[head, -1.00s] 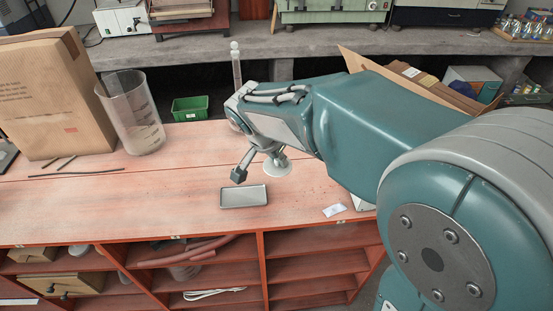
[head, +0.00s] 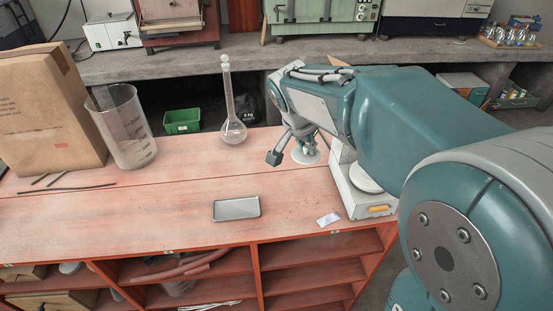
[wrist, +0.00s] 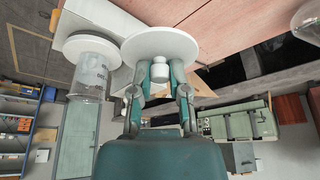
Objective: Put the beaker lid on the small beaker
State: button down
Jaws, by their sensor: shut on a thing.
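The beaker lid is a pale round disc with a knob; it hangs below my gripper in the head view (head: 305,154) and fills the top middle of the wrist view (wrist: 160,43). My gripper (wrist: 160,76) is shut on its white knob, also in the head view (head: 298,144). The small clear beaker (wrist: 91,80) shows left of the lid in the wrist view, on the round white pan of a scale. The lid is apart from it. In the head view my arm hides the beaker; part of the scale (head: 382,209) and pan (head: 367,178) show.
A round-bottomed flask (head: 233,132) stands at the bench's back, left of my gripper. A large beaker (head: 125,130) and cardboard box (head: 48,112) stand farther left. A shallow grey tray (head: 236,208) and small packet (head: 328,219) lie in front. The bench middle (head: 160,200) is clear.

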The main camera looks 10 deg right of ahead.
jog(key=shift+s+d+r, duration=0.15)
jog(key=shift+d+r, duration=0.1)
jog(key=shift+d, duration=2.65)
jog(key=shift+s+d+r, duration=0.1)
jog(key=shift+d+r, duration=0.1)
jog(key=shift+d, duration=2.75)
jog(key=shift+s+d+r, duration=0.15)
jog(key=shift+d+r, duration=0.1)
jog(key=shift+d, duration=2.65)
jog(key=shift+f, duration=0.35)
jog(key=c, duration=0.5)
grip_release()
jog(key=shift+c, duration=0.2)
jog(key=o, duration=0.4)
jog(key=shift+r, duration=0.1)
